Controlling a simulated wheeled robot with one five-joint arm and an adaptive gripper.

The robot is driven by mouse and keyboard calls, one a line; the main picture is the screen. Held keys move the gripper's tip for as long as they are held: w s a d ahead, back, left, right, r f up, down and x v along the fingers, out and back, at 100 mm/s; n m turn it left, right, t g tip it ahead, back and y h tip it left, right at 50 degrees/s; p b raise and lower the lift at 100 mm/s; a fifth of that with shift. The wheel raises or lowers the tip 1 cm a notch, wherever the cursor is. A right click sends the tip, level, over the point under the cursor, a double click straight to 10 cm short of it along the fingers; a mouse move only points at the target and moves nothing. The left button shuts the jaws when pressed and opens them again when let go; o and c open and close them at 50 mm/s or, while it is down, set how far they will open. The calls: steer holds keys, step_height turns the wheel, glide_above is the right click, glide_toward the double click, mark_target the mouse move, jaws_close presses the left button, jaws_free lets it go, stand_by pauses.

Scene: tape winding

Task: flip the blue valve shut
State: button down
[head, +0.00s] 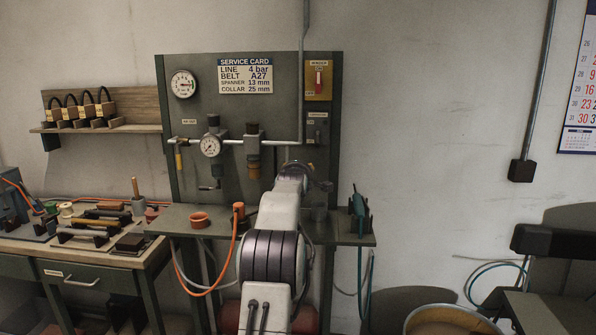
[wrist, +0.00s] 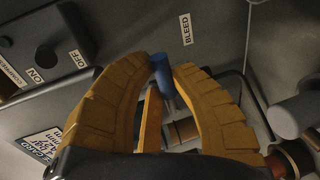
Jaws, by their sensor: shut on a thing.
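The blue valve's lever (wrist: 160,70) stands up between my gripper's fingertips in the wrist view, with a thin grey stem below it. My gripper (wrist: 164,68) has two thick ochre fingers, closed in on the lever from both sides. A narrow yellow strip (wrist: 151,122) shows between the fingers; I cannot tell what it belongs to. In the head view my arm reaches up to the grey panel (head: 275,110) and hides the blue valve and my fingertips.
A "BLEED" label (wrist: 186,29) is above the lever. A dark knob (wrist: 82,40) with ON/OFF labels is at left. In the head view a pressure gauge (head: 210,146) and pipe (head: 270,142) cross the panel; an orange hose (head: 232,252) hangs beside my arm.

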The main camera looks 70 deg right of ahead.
steer(key=c, duration=1)
jaws_free()
steer(key=shift+c, duration=0.2)
steer(key=shift+a, duration=0.1)
steer(key=v, duration=1.2)
steer(key=shift+s, duration=0.1)
